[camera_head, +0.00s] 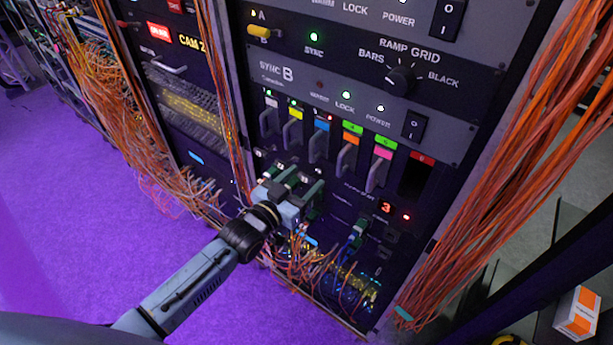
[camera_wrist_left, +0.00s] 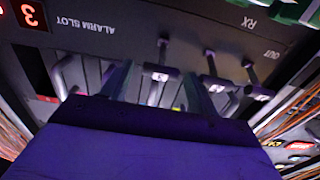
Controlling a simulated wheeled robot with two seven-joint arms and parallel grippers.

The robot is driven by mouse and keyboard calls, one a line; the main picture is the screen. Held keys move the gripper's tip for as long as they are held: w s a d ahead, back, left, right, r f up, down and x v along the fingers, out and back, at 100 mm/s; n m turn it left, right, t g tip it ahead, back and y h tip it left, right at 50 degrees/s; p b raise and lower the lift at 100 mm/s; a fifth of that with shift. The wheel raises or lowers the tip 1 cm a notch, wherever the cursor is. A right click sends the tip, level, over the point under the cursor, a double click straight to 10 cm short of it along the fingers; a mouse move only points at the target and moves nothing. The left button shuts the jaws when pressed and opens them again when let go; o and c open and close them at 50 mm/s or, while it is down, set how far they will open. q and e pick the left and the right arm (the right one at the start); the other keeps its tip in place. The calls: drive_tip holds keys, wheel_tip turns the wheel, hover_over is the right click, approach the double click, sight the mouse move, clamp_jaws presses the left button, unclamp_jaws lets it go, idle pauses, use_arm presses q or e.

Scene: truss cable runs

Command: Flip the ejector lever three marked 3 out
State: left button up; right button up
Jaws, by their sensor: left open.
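The rack unit with the ejector levers stands ahead, with a row of modules under coloured tabs. The blue-tabbed module (camera_head: 319,143) is third from the left in the head view. My left gripper (camera_head: 300,182) is at the lower ends of these modules and hides several levers there. In the left wrist view, which is upside down, a dark lever with a pale label (camera_wrist_left: 161,76) lies between the fingers of my open left gripper (camera_wrist_left: 157,85). It seems to be lever three, but its digit is too small to read surely. I cannot tell whether the fingers touch it. My right gripper is not in view.
Other levers (camera_wrist_left: 216,84) stand close beside the left fingers in the wrist view. A red display reading 3 (camera_head: 386,207) is on the panel to the right. Orange cable bundles (camera_head: 520,170) hang at the right, and loose cables (camera_head: 300,260) lie below the gripper.

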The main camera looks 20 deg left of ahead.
sight(312, 177)
use_arm(q)
drive_tip(key=shift+x, duration=0.9)
